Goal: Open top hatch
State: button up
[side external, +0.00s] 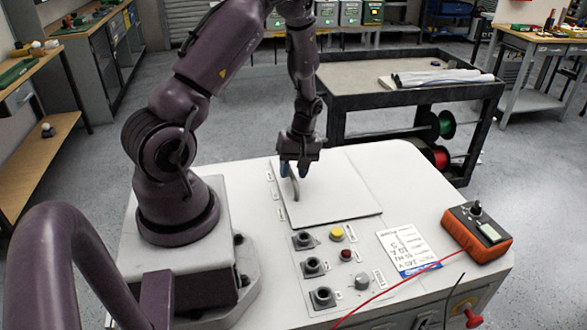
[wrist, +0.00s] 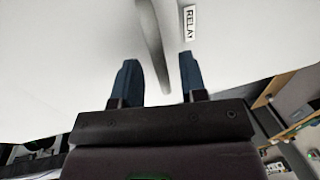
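The top hatch (side external: 340,190) is a flat, light square panel lying closed on the white cabinet top, with a dark seam at its near edge. Its grey curved handle (side external: 295,188) stands near its left side, and it also shows in the wrist view (wrist: 151,45). My gripper (side external: 295,171) is over the hatch at the handle, pointing down. In the wrist view my gripper (wrist: 158,75) has its two blue fingers apart, with the handle's end between them and gaps on both sides. Whether the fingertips are level with the handle is hard to tell.
Several sockets and buttons (side external: 336,234) sit in front of the hatch. An orange meter (side external: 477,232) with a red lead and a printed card (side external: 408,249) lie to the right. A RELAY label (wrist: 189,22) is beside the handle. A dark cart (side external: 405,90) stands behind.

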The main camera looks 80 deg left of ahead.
grip_shut()
send_over(360, 176)
jog(key=w, duration=0.1)
jog(key=shift+w, duration=0.1)
dwell(0.5)
grip_release()
jog(key=shift+r, duration=0.1)
notch_tip(360, 176, up, 13)
jog(key=w, duration=0.2)
jog(key=shift+w+f, duration=0.2)
jog(key=shift+w, duration=0.05)
dwell(0.4)
